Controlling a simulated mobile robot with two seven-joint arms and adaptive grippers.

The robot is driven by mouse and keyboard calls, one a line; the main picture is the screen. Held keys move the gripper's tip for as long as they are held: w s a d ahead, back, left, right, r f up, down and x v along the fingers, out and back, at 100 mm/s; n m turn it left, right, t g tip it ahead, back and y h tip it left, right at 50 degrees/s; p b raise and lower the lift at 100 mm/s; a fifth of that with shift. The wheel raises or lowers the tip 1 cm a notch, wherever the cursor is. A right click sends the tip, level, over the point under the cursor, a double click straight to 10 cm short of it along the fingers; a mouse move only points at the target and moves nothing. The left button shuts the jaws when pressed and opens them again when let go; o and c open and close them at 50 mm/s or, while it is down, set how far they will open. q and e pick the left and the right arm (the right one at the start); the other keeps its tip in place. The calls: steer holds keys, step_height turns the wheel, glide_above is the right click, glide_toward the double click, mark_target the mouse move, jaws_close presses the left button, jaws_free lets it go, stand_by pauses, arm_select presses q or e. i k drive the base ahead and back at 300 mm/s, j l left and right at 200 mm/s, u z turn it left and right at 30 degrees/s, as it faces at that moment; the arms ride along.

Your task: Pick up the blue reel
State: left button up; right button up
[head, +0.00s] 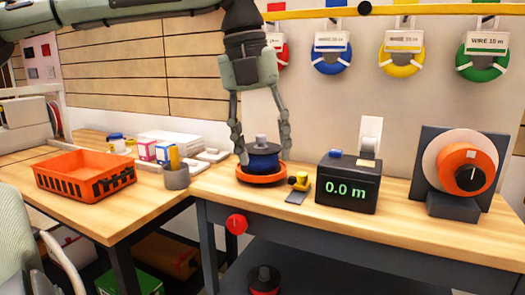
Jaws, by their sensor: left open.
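A blue reel (263,157) with a grey hub on top sits on a round orange base (262,176) on the wooden workbench. My left gripper (263,149) points down over it, open. Whether the fingers touch the reel cannot be told. A blue wire coil (331,68) with a "WIRE 15 m" label also hangs on the wall behind. My right gripper is not in view.
Close right of the reel are a small yellow-and-black tool (299,183) and a black meter box (347,184) reading 0.0 m. A orange-faced winder (462,170) stands further right. An orange crate (86,178) and a grey cup (176,177) stand left. The bench front is clear.

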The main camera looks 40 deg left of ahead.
mark_target(264, 155)
steer(key=i+j, duration=0.65)
steer(key=j, duration=0.2)
